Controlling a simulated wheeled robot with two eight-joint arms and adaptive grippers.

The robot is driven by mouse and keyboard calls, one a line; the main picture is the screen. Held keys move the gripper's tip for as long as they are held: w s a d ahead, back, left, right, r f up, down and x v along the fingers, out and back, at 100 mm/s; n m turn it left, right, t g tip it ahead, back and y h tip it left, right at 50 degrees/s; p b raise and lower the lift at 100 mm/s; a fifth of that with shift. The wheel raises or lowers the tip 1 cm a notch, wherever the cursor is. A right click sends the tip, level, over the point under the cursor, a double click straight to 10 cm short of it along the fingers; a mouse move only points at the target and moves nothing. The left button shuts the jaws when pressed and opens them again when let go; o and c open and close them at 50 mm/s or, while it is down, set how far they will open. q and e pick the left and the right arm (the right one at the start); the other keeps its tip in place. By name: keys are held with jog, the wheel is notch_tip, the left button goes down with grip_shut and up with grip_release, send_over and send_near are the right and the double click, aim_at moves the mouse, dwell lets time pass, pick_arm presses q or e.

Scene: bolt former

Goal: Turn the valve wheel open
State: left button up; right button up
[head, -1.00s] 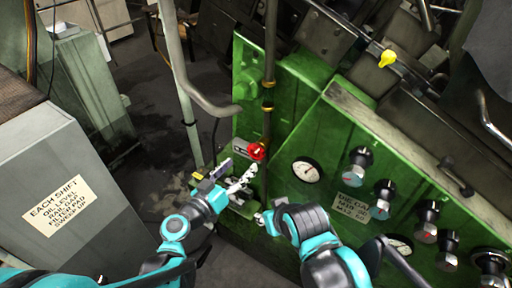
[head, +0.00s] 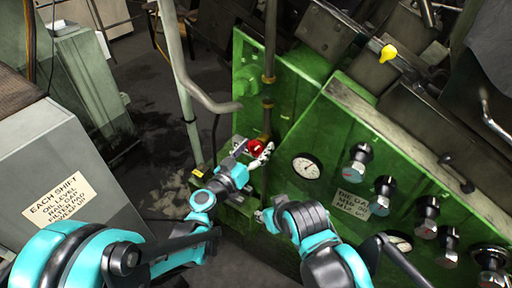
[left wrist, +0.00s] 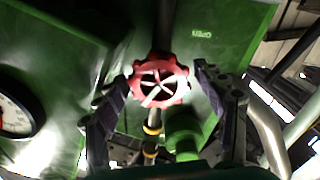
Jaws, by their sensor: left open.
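The red valve wheel (head: 256,146) sits on a vertical pipe on the green machine's front. In the left wrist view the valve wheel (left wrist: 159,80) shows as a spoked, lobed handwheel facing the camera. My left gripper (head: 256,156) is open at the wheel. In the left wrist view the two dark fingers of my left gripper (left wrist: 163,82) stand on either side of the wheel, with small gaps visible. My right gripper (head: 262,216) is low in front of the machine; its jaws are too small to read. Raised OPEN lettering (left wrist: 201,34) shows near the wheel.
A pressure gauge (head: 307,167) and several black knobs are right of the wheel. A bent grey pipe (head: 187,85) rises at the left. A grey cabinet (head: 45,150) with a shift label stands at the far left. A yellow knob (head: 388,53) is at upper right.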

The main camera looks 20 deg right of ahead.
pick_arm(q)
jog(key=c, duration=1.2)
